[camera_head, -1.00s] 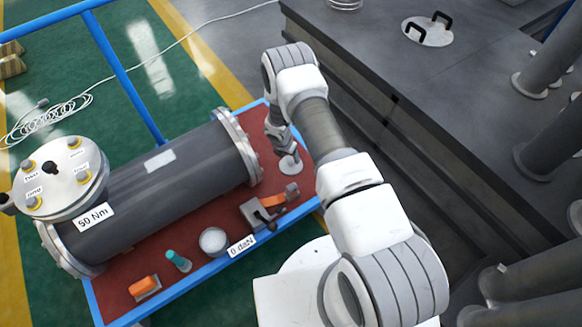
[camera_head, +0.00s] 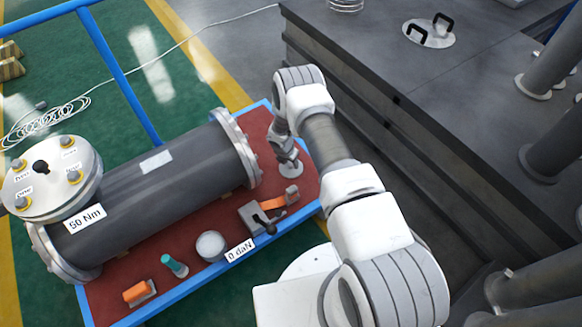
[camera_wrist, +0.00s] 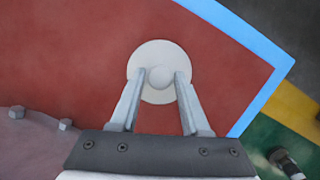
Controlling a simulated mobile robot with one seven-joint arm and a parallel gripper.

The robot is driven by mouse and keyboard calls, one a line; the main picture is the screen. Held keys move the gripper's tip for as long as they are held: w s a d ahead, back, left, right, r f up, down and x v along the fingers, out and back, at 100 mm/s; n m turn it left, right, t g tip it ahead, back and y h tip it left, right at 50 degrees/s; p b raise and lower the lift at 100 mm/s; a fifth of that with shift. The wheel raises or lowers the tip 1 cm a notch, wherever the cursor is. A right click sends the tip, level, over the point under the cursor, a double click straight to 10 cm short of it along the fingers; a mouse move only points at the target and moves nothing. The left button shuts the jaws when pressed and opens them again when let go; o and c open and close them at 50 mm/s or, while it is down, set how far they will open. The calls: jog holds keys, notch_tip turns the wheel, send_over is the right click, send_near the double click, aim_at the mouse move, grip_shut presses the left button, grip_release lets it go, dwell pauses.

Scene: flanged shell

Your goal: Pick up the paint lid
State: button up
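The paint lid (camera_wrist: 160,48) is a pale round disc with a round knob (camera_wrist: 160,77) in its middle. It lies flat on the red bench top near the blue-edged corner. In the head view the lid (camera_head: 291,173) shows at the bench's right end, partly behind my gripper (camera_head: 287,152). In the wrist view my gripper (camera_wrist: 160,75) is open, with one finger on each side of the knob and gaps between. The fingers overlap the lid in view; I cannot tell whether they touch it.
The grey flanged shell (camera_head: 155,190) lies along the bench, left of the lid. A vise-like tool (camera_head: 258,218), a white-topped can (camera_head: 211,245), a teal-capped item (camera_head: 174,265) and an orange block (camera_head: 137,292) stand along the front. The bench has a blue rim (camera_wrist: 262,95).

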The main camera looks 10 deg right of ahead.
grip_shut()
